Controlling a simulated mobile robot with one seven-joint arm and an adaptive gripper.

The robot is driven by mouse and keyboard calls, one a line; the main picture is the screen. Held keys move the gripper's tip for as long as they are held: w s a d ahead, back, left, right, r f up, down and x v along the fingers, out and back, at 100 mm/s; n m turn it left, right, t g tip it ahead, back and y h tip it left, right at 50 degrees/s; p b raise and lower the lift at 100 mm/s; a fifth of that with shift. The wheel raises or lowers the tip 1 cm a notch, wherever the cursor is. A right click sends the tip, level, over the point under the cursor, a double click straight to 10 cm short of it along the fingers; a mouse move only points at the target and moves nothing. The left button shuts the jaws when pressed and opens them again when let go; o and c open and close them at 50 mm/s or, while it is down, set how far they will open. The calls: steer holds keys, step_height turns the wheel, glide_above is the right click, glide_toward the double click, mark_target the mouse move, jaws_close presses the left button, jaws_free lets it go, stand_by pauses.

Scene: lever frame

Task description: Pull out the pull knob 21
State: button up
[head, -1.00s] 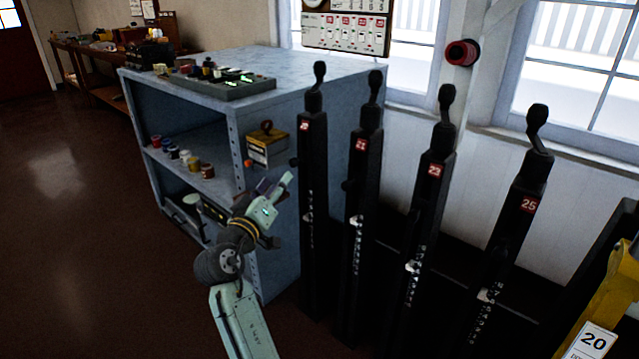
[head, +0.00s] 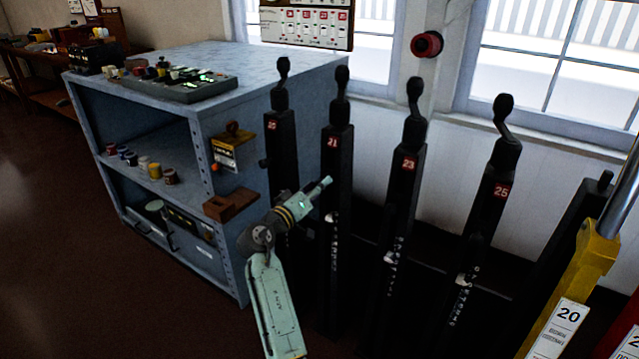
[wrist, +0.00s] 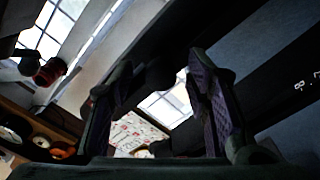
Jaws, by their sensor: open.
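The black lever post labelled 21 (head: 336,150) stands second from left in the row. My gripper (head: 324,187) is at the left side of this post, about a third of the way down, and hides the spot where its knob sits. In the wrist view my gripper (wrist: 160,88) is open, with its two purple-padded fingers apart. A dark rounded shape (wrist: 158,75), probably the knob, shows between the fingers. I cannot tell whether the fingers touch it.
Other lever posts stand close by: one at left (head: 280,130), 23 (head: 405,180) and 25 (head: 490,215). A blue-grey cabinet (head: 225,65) is at left, and a yellow post labelled 20 (head: 595,255) at right. A red round fitting (head: 427,44) is on the wall.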

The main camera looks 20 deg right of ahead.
steer(key=shift+w+d, duration=0.4)
steer(key=shift+d, duration=0.1)
steer(key=shift+c, duration=0.5)
jaws_close()
